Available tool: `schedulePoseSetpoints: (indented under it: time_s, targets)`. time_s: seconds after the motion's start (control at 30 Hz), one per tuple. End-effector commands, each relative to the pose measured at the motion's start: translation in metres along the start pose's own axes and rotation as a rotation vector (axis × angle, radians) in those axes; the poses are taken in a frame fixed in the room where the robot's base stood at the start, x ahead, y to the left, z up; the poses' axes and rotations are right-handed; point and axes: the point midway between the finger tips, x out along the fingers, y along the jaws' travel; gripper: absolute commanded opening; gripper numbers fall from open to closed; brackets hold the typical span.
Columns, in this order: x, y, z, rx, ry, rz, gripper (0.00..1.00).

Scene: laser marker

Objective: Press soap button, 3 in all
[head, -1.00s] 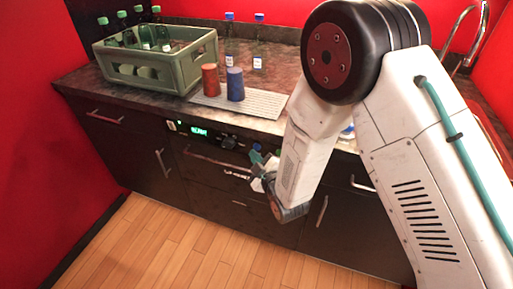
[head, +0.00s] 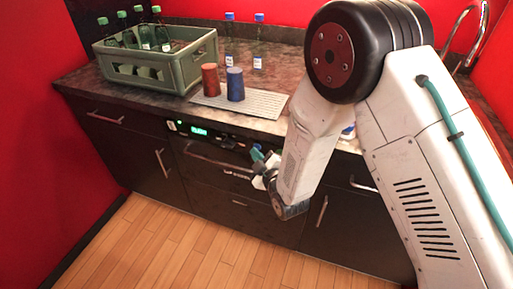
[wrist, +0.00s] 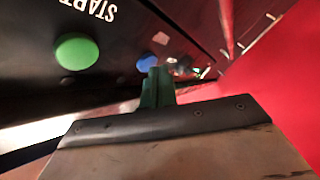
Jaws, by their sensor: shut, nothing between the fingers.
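A blue button (wrist: 147,62) shows in the wrist view on a dark panel, partly hidden behind my fingertips. No soap label is readable beside it. A larger green button (wrist: 76,51) sits to its left, near the word START. My gripper (wrist: 157,75) is shut and empty, its fingertips in front of the blue button's lower edge; I cannot tell whether they touch it. In the head view my gripper (head: 258,158) is at the right part of the appliance panel (head: 199,132), which has a lit green display. The buttons are too small or hidden there.
A counter above the panel holds a green crate (head: 152,78) with bottles, a red cylinder (head: 210,80), a blue cylinder (head: 235,84) on a ribbed mat (head: 258,103), and two bottles at the back. A handle (head: 205,160) runs below the panel. The wooden floor in front is clear.

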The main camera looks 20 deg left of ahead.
Motion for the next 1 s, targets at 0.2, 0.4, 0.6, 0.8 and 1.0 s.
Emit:
schedulePoseSetpoints:
  time_s: [0.2,0.4,0.6,0.8,1.0]
  targets:
    - [0.002,0.0015,0.0015,0.0,0.0,0.0,0.0]
    - [0.0036,0.0028,0.0029,0.0,0.0,0.0,0.0]
    - [0.0041,0.003,0.0032,0.0,0.0,0.0,0.0]
    - [0.0033,0.0024,0.0025,0.0,0.0,0.0,0.0]
    - [-0.003,-0.0025,-0.0019,0.0,-0.001,-0.002,0.0]
